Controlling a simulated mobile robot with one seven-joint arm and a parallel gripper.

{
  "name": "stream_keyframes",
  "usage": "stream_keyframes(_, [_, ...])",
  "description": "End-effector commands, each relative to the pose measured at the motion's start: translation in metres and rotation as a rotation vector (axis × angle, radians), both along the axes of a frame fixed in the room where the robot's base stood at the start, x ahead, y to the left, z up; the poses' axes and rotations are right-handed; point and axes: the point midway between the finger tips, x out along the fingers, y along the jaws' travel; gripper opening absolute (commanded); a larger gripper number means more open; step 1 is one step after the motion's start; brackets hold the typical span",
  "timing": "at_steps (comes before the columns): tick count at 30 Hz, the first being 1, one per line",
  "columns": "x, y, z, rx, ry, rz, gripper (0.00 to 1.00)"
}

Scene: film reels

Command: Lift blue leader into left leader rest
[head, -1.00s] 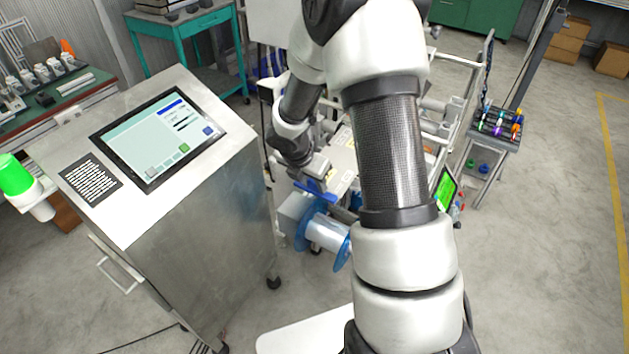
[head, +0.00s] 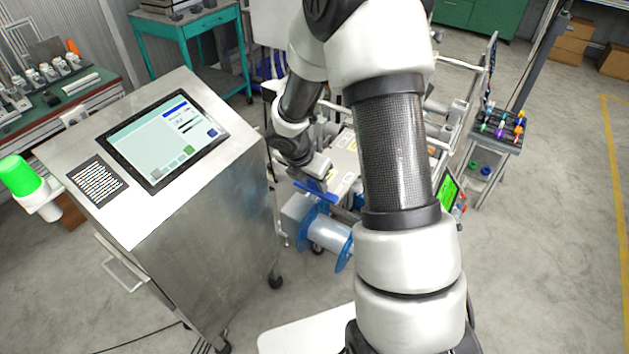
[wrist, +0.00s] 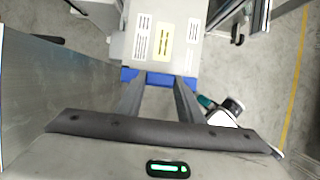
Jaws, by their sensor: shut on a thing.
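The blue leader is a flat blue strip; in the wrist view (wrist: 159,78) it lies across the tips of my gripper (wrist: 159,84), which is shut on it. In the head view the blue leader (head: 317,190) shows just below my gripper (head: 320,180), above a reel with blue flanges (head: 329,236). A grey machine plate with printed labels (wrist: 125,45) is right beyond the strip in the wrist view. I cannot tell whether the strip touches it. I cannot make out the left leader rest; my arm hides much of the machine.
A steel console with a touchscreen (head: 165,137) stands close on the left. A green-lit screen (head: 448,194) is right of my arm. A small stand with coloured items (head: 500,127) is further right. The floor at far right is open.

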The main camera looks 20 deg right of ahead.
Motion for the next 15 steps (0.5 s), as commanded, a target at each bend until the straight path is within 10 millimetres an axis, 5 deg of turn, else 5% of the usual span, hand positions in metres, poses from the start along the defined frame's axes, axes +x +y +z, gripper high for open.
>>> stream_keyframes(15, [-0.007, 0.009, 0.023, 0.000, 0.000, 0.000, 0.11])
